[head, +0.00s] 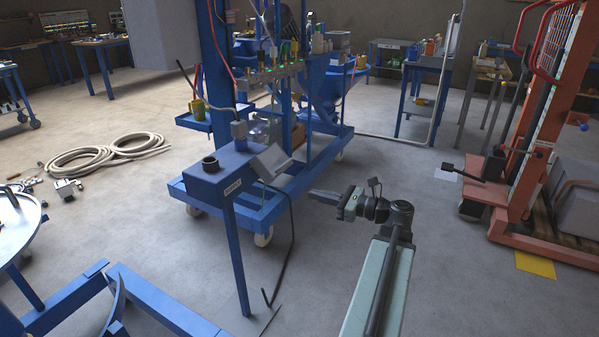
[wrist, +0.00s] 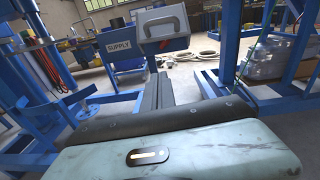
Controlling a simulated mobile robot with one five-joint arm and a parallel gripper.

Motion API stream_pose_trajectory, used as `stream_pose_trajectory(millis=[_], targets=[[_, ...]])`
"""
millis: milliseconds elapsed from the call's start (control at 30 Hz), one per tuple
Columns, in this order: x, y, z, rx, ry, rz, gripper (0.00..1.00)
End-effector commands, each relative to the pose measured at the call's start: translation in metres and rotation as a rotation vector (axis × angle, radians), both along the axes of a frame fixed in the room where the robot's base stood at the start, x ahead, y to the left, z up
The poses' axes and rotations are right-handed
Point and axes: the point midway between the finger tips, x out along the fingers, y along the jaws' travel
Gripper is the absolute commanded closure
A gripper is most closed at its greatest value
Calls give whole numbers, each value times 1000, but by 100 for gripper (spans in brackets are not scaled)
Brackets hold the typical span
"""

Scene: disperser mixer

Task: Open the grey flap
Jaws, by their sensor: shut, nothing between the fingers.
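The grey flap (head: 271,163) is on the right side of a blue box (head: 215,178) on a post, and it looks tilted. In the wrist view the flap (wrist: 145,27) is at the top centre, with a raised handle-like outline, right of the "SUPPLY" label (wrist: 118,46). My gripper (head: 314,195) is shut and empty, to the right of and lower in the picture than the flap, with a visible gap. In the wrist view its dark fingers (wrist: 158,76) point towards the flap's lower edge. Whether the flap is latched cannot be told.
A blue wheeled machine frame (head: 310,170) stands behind the box. A dark cable (head: 289,235) hangs beside the post. Blue floor beams (head: 150,300) lie at the front left. An orange lifter (head: 535,130) stands at the right. Open floor (head: 450,270) lies right of my arm.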

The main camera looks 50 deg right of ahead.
Motion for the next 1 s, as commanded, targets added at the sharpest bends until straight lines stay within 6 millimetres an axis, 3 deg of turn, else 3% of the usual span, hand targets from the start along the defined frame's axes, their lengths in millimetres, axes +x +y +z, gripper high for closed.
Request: stream_pose_trajectory(millis=[100, 300, 467, 800, 867, 1000], targets=[[-22, -19, 12, 69, -39, -45, 100], [-19, -19, 14, 78, -44, -47, 100], [6, -12, 14, 77, -43, -43, 100], [79, 5, 15, 76, -42, -41, 100], [79, 5, 36, 76, -43, -45, 100], [83, 5, 51, 75, -42, -45, 100]])
